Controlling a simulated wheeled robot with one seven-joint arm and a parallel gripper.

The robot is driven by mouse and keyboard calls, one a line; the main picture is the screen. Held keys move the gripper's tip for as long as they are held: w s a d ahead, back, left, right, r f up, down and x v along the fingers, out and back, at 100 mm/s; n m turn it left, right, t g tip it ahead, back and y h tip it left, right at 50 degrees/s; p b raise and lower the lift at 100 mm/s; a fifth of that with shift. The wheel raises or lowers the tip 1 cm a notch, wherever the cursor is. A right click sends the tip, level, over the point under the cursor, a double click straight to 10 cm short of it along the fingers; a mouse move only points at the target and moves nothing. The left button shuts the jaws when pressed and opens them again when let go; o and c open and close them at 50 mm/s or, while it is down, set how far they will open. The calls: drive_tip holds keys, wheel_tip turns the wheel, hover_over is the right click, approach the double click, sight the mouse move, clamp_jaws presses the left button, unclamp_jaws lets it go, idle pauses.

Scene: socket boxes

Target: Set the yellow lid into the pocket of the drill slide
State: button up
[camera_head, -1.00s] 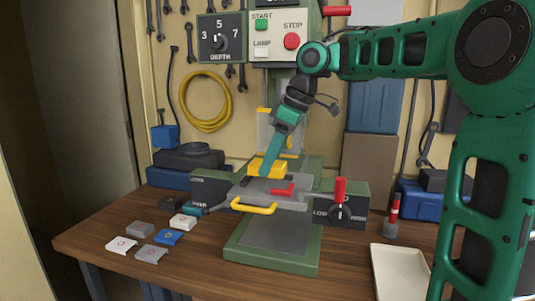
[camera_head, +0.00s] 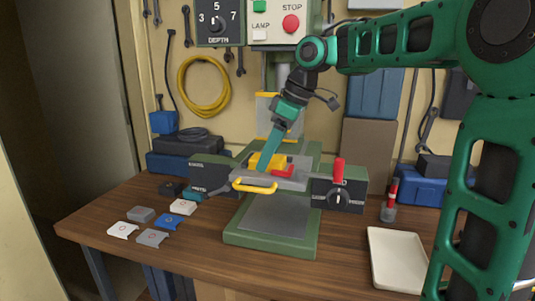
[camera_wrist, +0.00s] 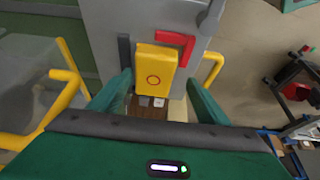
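The yellow lid (camera_head: 262,160) is on the grey drill slide (camera_head: 290,184), behind and left of the red L-shaped corner piece (camera_head: 283,172) in the head view. In the wrist view the lid (camera_wrist: 155,70), with a ring mark on its face, lies between a dark grey bar (camera_wrist: 124,50) and the red corner (camera_wrist: 186,42). I cannot tell whether it sits flat in the pocket, whose floor is hidden. My gripper (camera_wrist: 160,78) has a finger at each side of the lid, with narrow gaps showing, clearer on the right.
A yellow handle (camera_head: 254,186) is at the slide's front. A red-knobbed lever (camera_head: 339,170) stands to the right. Several white, grey, blue and dark lids (camera_head: 166,223) lie at the left of the table. A cream tray (camera_head: 397,232) is at the right.

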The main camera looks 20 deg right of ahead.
drive_tip(key=shift+s+f, duration=0.2)
drive_tip(key=shift+f, duration=0.3)
drive_tip(key=v, duration=0.8)
drive_tip(key=shift+w+r, duration=0.1)
drive_tip(key=shift+w, duration=0.25)
drive_tip(key=shift+s+d+r, duration=0.15)
drive_tip(key=shift+r, duration=0.4)
drive_tip(key=shift+r, duration=0.3)
drive_tip(key=shift+s+d+r, duration=0.2)
drive_tip(key=shift+d+r, duration=0.1)
drive_tip(key=shift+r, duration=0.35)
drive_tip(key=shift+s, duration=0.1)
drive_tip(key=shift+s, duration=0.1)
